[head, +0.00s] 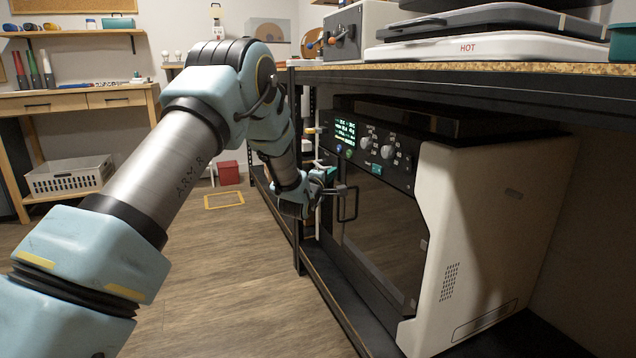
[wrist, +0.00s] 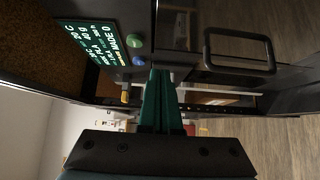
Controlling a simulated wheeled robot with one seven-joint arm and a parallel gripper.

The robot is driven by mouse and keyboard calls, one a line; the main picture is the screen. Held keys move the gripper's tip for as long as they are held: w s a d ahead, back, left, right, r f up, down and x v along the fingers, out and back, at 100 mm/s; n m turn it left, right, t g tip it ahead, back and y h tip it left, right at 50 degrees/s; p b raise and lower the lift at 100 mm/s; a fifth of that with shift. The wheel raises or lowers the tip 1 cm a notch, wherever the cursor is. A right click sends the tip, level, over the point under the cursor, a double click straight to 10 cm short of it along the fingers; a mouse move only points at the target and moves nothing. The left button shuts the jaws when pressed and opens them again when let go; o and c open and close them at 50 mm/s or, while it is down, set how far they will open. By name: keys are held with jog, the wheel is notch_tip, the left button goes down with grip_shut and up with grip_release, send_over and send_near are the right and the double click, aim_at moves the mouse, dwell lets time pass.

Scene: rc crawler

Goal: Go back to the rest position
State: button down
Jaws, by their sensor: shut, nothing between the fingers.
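My gripper (head: 330,183) is at the front of a white and black machine (head: 480,230) under the workbench, close to the black handle (head: 347,203) of its dark front door (head: 380,240). In the wrist view, the green fingers of my gripper (wrist: 160,75) are together and hold nothing. The same handle (wrist: 240,50) shows there to the right of the fingers, apart from them. The lit display (wrist: 95,42) and a green button (wrist: 134,40) are to their left. My arm stretches forward from the lower left in the head view. Whether the fingertips touch the machine I cannot tell.
The workbench top (head: 480,68) overhangs the machine, with a white device marked HOT (head: 470,48) on it. A shelf edge (head: 335,300) runs below. Open wooden floor (head: 220,270) lies left of the machine. A white basket (head: 68,175) and a red box (head: 229,173) stand farther back.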

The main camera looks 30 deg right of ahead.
jog(key=p+v, duration=0.1)
jog(key=v, duration=0.7)
jog(key=w+a+f+m+g+y, duration=0.15)
jog(key=a+y, duration=0.35)
jog(key=a, duration=0.8)
jog(key=w+a+m+y, duration=0.2)
jog(key=a+y, duration=0.2)
jog(key=a, duration=0.8)
jog(key=s+a+m+g+y, duration=0.5)
jog(key=s+a+g, duration=0.2)
jog(key=s+a, duration=1.55)
notch_tip(320, 180, up, 33)
jog(key=a+p, duration=0.2)
jog(key=p, duration=3.2)
jog(key=shift+w, duration=0.25)
jog(key=shift+g, duration=0.25)
